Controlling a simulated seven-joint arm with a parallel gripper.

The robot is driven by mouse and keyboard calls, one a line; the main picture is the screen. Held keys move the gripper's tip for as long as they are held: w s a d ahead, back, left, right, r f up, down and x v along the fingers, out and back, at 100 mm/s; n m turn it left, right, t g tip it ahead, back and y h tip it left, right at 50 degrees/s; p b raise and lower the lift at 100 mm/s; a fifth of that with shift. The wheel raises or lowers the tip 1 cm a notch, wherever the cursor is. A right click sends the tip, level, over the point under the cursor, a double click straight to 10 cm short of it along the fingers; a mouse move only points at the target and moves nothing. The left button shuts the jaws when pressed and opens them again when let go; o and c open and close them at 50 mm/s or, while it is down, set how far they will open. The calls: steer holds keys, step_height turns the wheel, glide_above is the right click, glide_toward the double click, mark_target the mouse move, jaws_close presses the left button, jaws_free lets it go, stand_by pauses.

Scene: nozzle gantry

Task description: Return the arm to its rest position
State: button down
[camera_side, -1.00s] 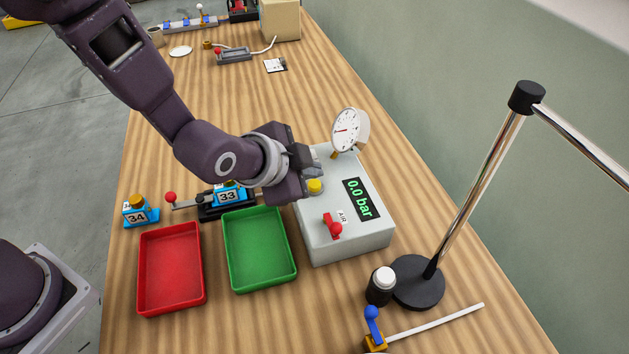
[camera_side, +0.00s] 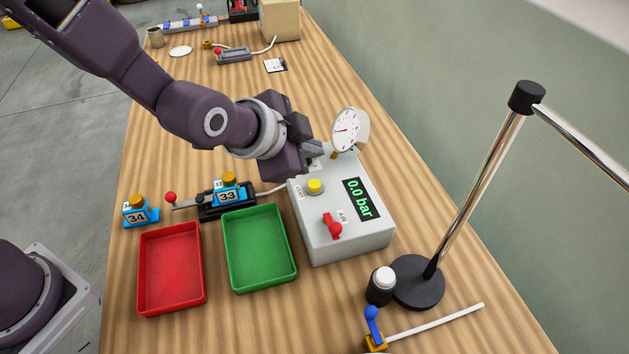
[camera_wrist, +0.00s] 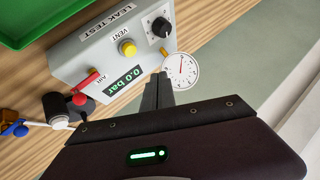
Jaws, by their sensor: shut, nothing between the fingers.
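My gripper (camera_side: 316,149) is shut and empty in the side view. It hangs over the back part of the grey leak test box (camera_side: 350,242), close to the round gauge (camera_side: 346,130). In the wrist view my shut fingers (camera_wrist: 157,92) point toward the grey box (camera_wrist: 85,58) and the gauge (camera_wrist: 181,71). Whether the fingertips touch anything cannot be told. The yellow vent button (camera_side: 315,186) is uncovered. The red air lever (camera_side: 332,227) is on the box front, and the display (camera_side: 360,198) reads 0.0 bar.
A blue block marked 33 (camera_side: 228,196) sits in a black clamp fixture. A block marked 34 (camera_side: 139,214) stands at left. Red (camera_side: 169,312) and green (camera_side: 260,288) trays are empty. A chrome post (camera_side: 476,185) rises at right, beside a black cylinder with a white top (camera_side: 381,285).

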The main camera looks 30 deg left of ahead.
steer(key=shift+a, duration=0.1)
steer(key=s+a+r+n+g+h, duration=0.1)
steer(key=s+a+r+n+g, duration=0.1)
steer(key=s+a+r+n, duration=0.7)
steer(key=s+a+r+n+y, duration=0.1)
steer(key=s+a, duration=0.4)
steer(key=s, duration=0.3)
steer(key=s+a+r+g+y, duration=0.1)
steer(key=s+a, duration=0.4)
steer(key=s, duration=0.3)
steer(key=shift+s+r+n, duration=0.35)
steer(key=shift+n, duration=0.05)
